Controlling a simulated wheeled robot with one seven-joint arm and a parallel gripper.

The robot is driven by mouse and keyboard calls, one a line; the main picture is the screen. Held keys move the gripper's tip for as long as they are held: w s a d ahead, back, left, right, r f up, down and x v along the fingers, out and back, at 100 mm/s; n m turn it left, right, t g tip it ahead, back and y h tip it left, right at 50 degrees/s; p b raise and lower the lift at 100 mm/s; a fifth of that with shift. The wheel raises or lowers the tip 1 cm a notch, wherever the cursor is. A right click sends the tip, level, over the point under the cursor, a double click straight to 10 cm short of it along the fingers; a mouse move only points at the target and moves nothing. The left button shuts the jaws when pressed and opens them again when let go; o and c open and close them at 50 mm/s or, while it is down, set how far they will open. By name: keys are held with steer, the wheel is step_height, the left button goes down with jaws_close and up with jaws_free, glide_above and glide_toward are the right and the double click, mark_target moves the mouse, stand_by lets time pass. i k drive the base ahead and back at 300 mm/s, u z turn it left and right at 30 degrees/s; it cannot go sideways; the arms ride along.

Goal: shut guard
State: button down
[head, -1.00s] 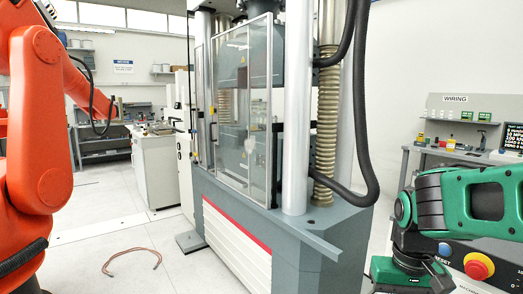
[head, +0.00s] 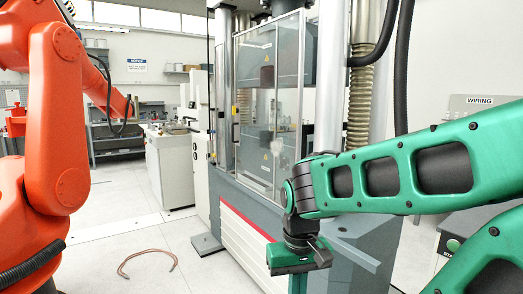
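The guard (head: 256,130) is a clear panel in a thin light metal frame, upright on the front of the tall grey testing machine (head: 226,206). I cannot tell from this angle whether it stands fully against the machine or a little ajar. My green arm reaches in from the right. My gripper (head: 298,268) hangs at its end, in front of the machine's base, below and to the right of the guard in the picture. It appears apart from the guard.
A large orange robot arm (head: 58,120) stands close on the left. A brown cable (head: 148,252) lies looped on the floor. A white cabinet (head: 170,170) and workbenches stand behind. The floor between the orange arm and the machine is mostly clear.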

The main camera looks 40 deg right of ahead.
mark_target(257, 115)
steer(key=z, duration=0.25)
steer(key=i, duration=0.95)
steer(key=z, duration=0.7)
